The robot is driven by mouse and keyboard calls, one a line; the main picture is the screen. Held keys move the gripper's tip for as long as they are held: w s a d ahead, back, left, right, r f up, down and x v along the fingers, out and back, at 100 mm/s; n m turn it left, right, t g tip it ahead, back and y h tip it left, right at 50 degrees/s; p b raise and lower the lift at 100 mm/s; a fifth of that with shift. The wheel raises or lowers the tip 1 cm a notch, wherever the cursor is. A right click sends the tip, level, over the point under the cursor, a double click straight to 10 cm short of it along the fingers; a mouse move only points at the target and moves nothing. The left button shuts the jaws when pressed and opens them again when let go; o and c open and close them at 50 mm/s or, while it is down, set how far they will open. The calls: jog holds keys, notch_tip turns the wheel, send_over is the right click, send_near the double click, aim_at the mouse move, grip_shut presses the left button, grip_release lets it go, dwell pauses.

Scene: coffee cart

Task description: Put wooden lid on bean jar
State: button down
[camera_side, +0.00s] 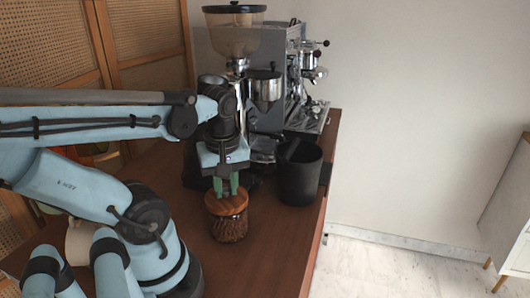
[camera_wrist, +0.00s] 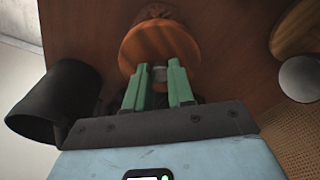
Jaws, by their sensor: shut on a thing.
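The round wooden lid (camera_side: 225,202) is at the mouth of the glass bean jar (camera_side: 229,226), which stands upright on the brown cart top with dark beans inside. I cannot tell whether the lid rests fully on the rim or sits slightly above it. My gripper (camera_side: 227,188) points down with its green fingers shut on the lid's small knob. In the wrist view, the fingers (camera_wrist: 160,82) flank the grey knob at the lid's near edge. The lid (camera_wrist: 158,46) hides most of the jar there, and a bit of the jar (camera_wrist: 157,11) shows beyond it.
A black bin (camera_side: 300,178) stands just right of the jar and shows in the wrist view (camera_wrist: 58,105). The grinder (camera_side: 236,40) and espresso machine (camera_side: 285,75) stand behind. The cart top's front is clear.

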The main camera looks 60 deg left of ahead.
jog(key=c, duration=0.9)
grip_release()
jog(key=shift+o, duration=0.5)
jog(key=o, duration=0.4)
jog(key=shift+r, duration=0.15)
jog(key=shift+r, duration=3.35)
jog(key=shift+c, duration=0.4)
